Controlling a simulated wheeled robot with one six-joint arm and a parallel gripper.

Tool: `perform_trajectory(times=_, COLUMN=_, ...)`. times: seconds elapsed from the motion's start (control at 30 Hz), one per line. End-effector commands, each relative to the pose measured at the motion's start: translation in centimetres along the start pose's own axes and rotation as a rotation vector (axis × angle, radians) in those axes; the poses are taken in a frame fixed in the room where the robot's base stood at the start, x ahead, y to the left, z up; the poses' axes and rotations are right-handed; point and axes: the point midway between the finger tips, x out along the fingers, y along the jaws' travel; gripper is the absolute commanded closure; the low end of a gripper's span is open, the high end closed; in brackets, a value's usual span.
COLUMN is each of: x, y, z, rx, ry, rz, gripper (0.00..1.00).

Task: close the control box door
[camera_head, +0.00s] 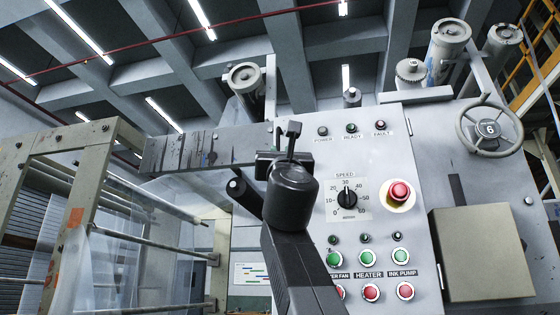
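A beige-grey box (484,254), which I take to be the control box, is on the lower right of the grey machine panel. A flat plain face of it shows, with a darker edge along its left side. I cannot tell whether this face is the door or how far the door stands open. My gripper (292,132) is at the upper end of my black arm, left of the box and clearly apart from it, in front of the panel's left edge. Its fingers are small and seen from behind, so their opening is hidden. I see nothing held in it.
The panel carries a speed dial (347,198), a red emergency button (400,191), several green and red buttons, and a handwheel (489,128) above the box. A grey beam (190,149) and a frame with rollers (95,150) stand at left.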

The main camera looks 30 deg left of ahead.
Motion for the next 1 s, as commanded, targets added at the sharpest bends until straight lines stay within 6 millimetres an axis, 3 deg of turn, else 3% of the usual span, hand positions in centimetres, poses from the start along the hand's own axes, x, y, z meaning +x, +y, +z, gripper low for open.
perform_trajectory(times=0.03, x=-1.0, y=0.0, z=-0.2, rx=0.0, ry=-0.001, rz=0.0, gripper=0.81)
perform_trajectory(times=0.2, x=-2.2, y=0.0, z=0.0, rx=0.0, ry=-0.001, rz=0.0, gripper=0.81)
perform_trajectory(times=0.63, x=-2.4, y=0.0, z=0.1, rx=0.0, ry=0.0, rz=0.0, gripper=0.81)
perform_trajectory(times=0.77, x=-1.8, y=0.0, z=0.2, rx=-0.001, ry=-0.001, rz=0.0, gripper=0.81)
perform_trajectory(times=1.0, x=1.1, y=0.0, z=0.3, rx=0.0, ry=0.001, rz=-0.001, gripper=0.81)
